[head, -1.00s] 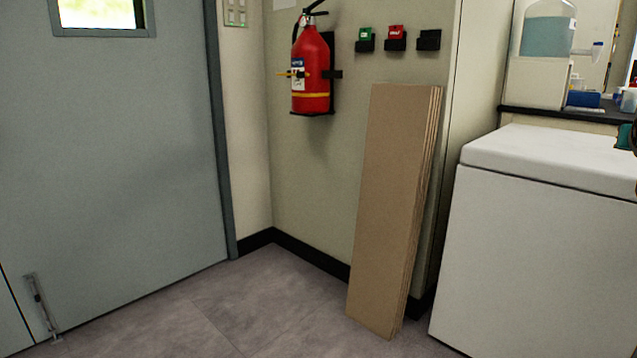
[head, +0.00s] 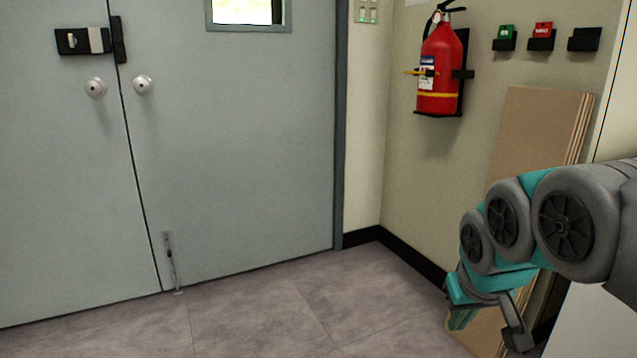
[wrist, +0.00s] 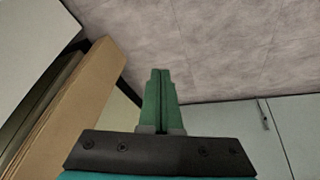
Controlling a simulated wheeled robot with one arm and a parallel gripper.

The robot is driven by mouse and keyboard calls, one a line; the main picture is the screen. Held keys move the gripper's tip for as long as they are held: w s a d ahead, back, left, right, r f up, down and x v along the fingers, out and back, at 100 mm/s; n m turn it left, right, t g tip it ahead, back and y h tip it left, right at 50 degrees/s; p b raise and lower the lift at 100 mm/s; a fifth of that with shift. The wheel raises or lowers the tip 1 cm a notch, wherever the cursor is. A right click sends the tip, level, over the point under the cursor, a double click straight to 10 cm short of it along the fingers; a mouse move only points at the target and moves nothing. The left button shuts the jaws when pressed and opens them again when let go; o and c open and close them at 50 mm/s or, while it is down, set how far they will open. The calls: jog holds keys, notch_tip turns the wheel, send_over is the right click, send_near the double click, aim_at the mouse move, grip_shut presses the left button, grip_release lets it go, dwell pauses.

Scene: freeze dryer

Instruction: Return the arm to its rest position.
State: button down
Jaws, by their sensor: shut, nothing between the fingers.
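My arm enters from the right edge of the head view, grey and teal, and reaches down and left. My gripper (head: 460,319) hangs low at its end, in front of the leaning boards in that view. In the wrist view my gripper (wrist: 159,73) shows its two green fingers side by side and closed together, with nothing between them. The fingers point over the bare floor. My arm hides the lower part of the boards in the head view.
Brown boards (head: 530,135) lean on the wall at right and show close at left in the wrist view (wrist: 85,105). A red fire extinguisher (head: 438,70) hangs on the wall. Grey double doors (head: 235,150) stand at left. The floor (head: 270,320) before them is clear.

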jog(key=s+a+f+g, duration=0.2)
jog(key=s+a+f, duration=0.15)
jog(key=s, duration=0.35)
jog(key=s+a+f+g+y, duration=0.1)
jog(key=s+a+f+g, duration=0.15)
jog(key=s+f, duration=0.35)
jog(key=s+a+f+g, duration=0.2)
jog(key=s+a+f, duration=0.2)
jog(key=s, duration=0.3)
notch_tip(320, 180, up, 15)
jog(key=p, duration=1.5)
jog(key=shift+d+r+n, duration=0.15)
jog(key=shift+r+n, duration=0.05)
jog(key=shift+n, duration=0.1)
